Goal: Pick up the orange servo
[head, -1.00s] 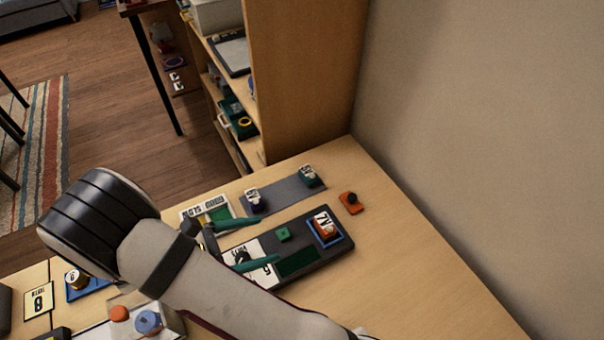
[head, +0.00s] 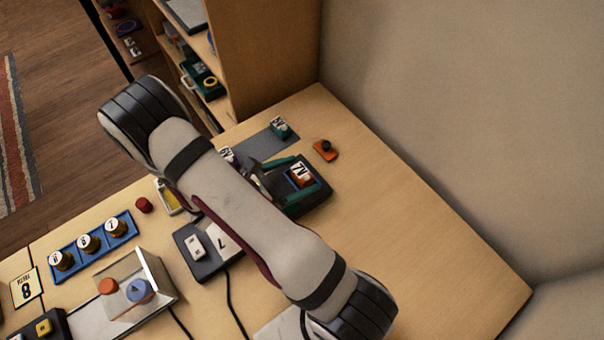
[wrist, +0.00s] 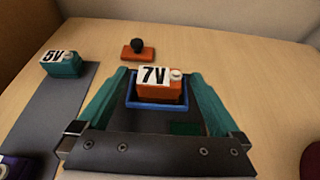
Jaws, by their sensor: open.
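The orange servo (head: 306,181) has a white 7V label and sits in a blue-edged holder (wrist: 157,106) on a dark board. It also shows in the wrist view (wrist: 172,92), upright and unobstructed. My gripper (wrist: 160,74) is open, with its two teal fingers to the left and right of the servo and visible gaps on both sides. In the head view my gripper (head: 307,174) is over the dark board, and my arm hides part of that board.
A teal 5V servo (wrist: 64,65) stands on a grey strip to the left. A small orange block with a black knob (head: 325,150) lies beyond the board. A blue tray with round pieces (head: 61,261) and a metal box (head: 164,276) are nearer left. The table at right is clear.

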